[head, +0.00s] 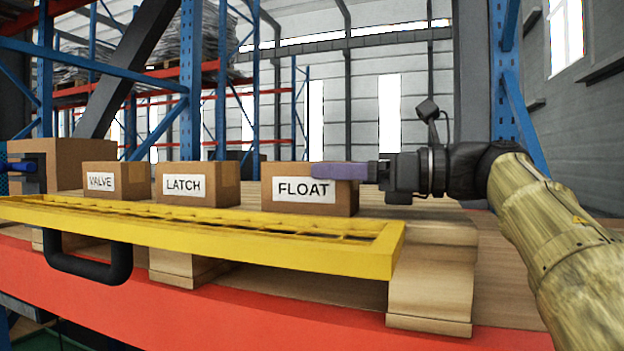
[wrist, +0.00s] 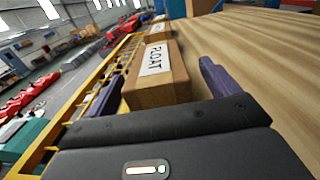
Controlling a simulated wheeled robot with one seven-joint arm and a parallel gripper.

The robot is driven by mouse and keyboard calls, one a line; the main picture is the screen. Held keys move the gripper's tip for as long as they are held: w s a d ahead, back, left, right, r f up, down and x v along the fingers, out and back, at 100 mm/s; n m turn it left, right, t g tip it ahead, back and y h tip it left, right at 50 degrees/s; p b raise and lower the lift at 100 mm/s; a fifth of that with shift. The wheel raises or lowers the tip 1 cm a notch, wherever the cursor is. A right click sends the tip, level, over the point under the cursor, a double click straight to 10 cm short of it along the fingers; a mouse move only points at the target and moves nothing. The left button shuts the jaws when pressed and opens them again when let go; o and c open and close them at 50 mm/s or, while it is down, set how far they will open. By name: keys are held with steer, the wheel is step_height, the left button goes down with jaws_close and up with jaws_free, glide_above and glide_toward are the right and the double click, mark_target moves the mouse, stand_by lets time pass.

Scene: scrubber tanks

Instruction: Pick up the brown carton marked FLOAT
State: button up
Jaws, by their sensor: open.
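The brown carton marked FLOAT (head: 274,204) stands upright on a wooden pallet (head: 438,270), the rightmost of the cartons in the head view. In the wrist view the FLOAT carton (wrist: 162,90) lies ahead, between the two purple fingers. My gripper (head: 342,171) reaches in from the right in the head view, its near finger overlapping the carton's upper right. In the wrist view my gripper (wrist: 165,88) is open, with one finger on each side of the carton. I cannot tell whether either finger touches it.
Cartons marked LATCH (head: 211,185) and VALVE (head: 118,176) stand to the left, with a larger brown box (head: 75,160) beyond. The boards right of the carton look clear.

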steer(key=a, duration=0.1)
steer(key=a+p, duration=0.1)
steer(key=shift+w+a+r, duration=0.15)
steer(key=shift+a+r, duration=0.15)
steer(key=shift+r, duration=0.05)
steer(key=shift+w+a+f, duration=0.2)
steer(key=shift+w+a, duration=0.05)
steer(key=shift+a, duration=0.05)
steer(key=c, duration=1.2)
steer(key=shift+r, duration=0.15)
steer(key=shift+c, duration=0.2)
step_height(320, 180, up, 10)
steer(key=shift+f+p, duration=0.15)
steer(key=shift+p, duration=0.9)
